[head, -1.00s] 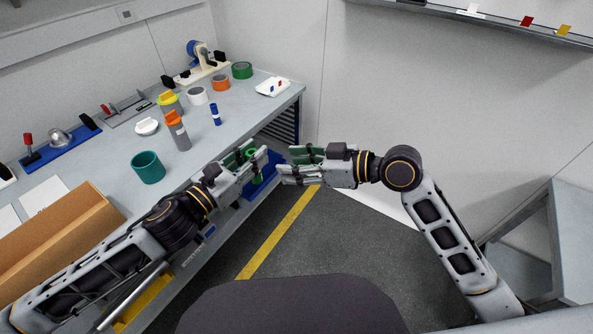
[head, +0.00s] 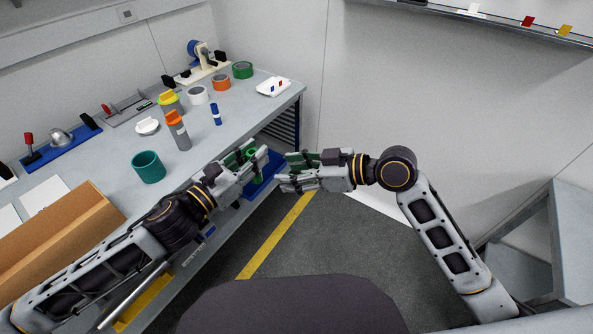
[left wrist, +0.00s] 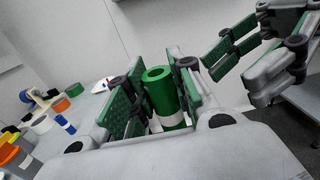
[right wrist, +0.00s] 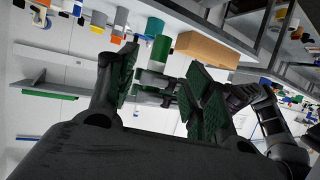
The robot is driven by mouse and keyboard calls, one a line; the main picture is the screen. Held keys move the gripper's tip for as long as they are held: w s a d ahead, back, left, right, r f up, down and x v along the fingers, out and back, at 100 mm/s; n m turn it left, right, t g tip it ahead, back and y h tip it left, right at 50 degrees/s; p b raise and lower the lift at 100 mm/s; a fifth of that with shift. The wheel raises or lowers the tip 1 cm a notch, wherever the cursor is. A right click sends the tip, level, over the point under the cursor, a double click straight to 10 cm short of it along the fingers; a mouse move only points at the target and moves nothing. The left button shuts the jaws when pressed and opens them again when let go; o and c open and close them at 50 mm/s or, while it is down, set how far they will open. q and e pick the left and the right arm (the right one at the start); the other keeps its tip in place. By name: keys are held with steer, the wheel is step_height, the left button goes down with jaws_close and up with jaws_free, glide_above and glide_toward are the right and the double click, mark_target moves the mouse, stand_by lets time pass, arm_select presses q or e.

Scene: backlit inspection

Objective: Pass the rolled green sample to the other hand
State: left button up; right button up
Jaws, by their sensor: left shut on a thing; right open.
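The rolled green sample (head: 253,154) is a green tube with a white lower band, clearest in the left wrist view (left wrist: 160,88). My left gripper (head: 254,163) is shut on it beyond the bench's front edge. The tube's hollow upper end sticks out above the fingers. My right gripper (head: 287,172) is open and empty, just right of the left gripper, its fingers pointing left at it. In the right wrist view the sample (right wrist: 159,50) shows between the open fingers (right wrist: 163,85), but apparently beyond their tips. A small gap separates the two grippers in the head view.
The grey bench (head: 228,140) on the left holds a teal cup (head: 148,167), an orange-capped bottle (head: 178,131), a blue marker-like item (head: 215,115), tape rolls and a cardboard box (head: 65,240). A blue bin (head: 262,182) lies below the grippers.

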mark_target(261, 173)
steer(key=shift+x, duration=5.55)
steer(key=shift+r, duration=0.1)
steer(key=shift+c, duration=0.4)
steer(key=c, duration=1)
arm_select(q)
steer(key=o, duration=0.9)
arm_select(e)
steer(key=shift+c, duration=0.2)
steer(key=shift+r, duration=0.1)
arm_select(q)
steer(key=shift+r, duration=0.1)
steer(key=shift+w+r, duration=0.1)
steer(key=shift+r, duration=4.75)
steer(key=shift+r, duration=0.1)
steer(key=shift+a, duration=0.1)
